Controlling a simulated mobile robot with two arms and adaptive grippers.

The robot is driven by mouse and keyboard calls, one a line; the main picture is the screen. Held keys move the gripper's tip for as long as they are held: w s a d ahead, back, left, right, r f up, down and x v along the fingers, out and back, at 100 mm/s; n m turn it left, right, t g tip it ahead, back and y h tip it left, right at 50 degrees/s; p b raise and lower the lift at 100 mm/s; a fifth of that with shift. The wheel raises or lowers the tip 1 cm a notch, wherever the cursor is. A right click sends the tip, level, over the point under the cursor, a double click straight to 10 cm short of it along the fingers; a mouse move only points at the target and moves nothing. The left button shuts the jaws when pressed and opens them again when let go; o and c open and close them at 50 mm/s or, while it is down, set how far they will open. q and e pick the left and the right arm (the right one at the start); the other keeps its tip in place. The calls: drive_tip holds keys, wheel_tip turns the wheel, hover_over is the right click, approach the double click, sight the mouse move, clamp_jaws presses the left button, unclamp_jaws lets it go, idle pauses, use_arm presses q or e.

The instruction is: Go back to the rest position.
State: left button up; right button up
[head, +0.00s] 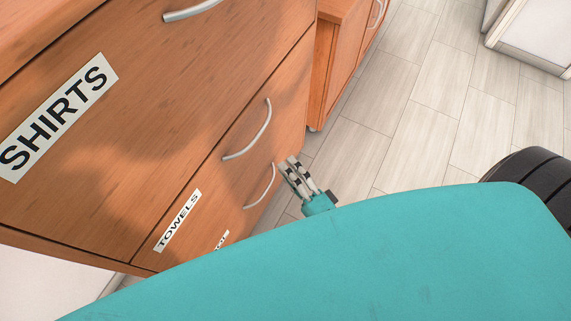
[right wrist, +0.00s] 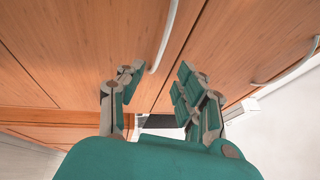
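My right gripper (head: 295,170) is beside the lower front of the wooden dresser, near the handle of the TOWELS drawer (head: 200,205). In the right wrist view, the same gripper (right wrist: 158,88) has its fingers spread apart with nothing held between them. A silver handle (right wrist: 165,38) lies ahead, its lower end in line with the gap between the fingers. I cannot tell how far it is from them. My left gripper is in neither view.
The dresser front with the SHIRTS drawer (head: 125,125) fills the left and looks shut. A second wooden cabinet (head: 340,55) stands behind it. Light plank floor (head: 410,120) is clear to the right. A white piece of furniture (head: 530,35) stands at the top right.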

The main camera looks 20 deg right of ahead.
idle(0.4)
drive_tip(key=s+d+f+n+g+h+p, duration=0.1)
drive_tip(key=s+d+f+n+g, duration=0.2)
drive_tip(key=f, duration=0.6)
drive_tip(key=s+d+f+n+g+h+p, duration=0.15)
drive_tip(key=f+n+g, duration=0.25)
drive_tip(key=f, duration=0.5)
drive_tip(key=s+d+f+n+g+p, duration=0.1)
drive_tip(key=s+f+n+g, duration=0.25)
drive_tip(key=f, duration=0.55)
drive_tip(key=s+d+f+n+g+h+p, duration=0.1)
drive_tip(key=s+f+n+g, duration=0.3)
drive_tip(key=s, duration=0.5)
drive_tip(key=s+d+f+n+g+h+p, duration=0.1)
drive_tip(key=s+d+f+n+g, duration=0.1)
drive_tip(key=s+f, duration=0.4)
drive_tip(key=s+n+g, duration=0.1)
drive_tip(key=s+g, duration=0.1)
drive_tip(key=s, duration=0.2)
drive_tip(key=shift+s+d+f+n+h, duration=0.3)
drive_tip(key=shift+d+f+n+h, duration=0.05)
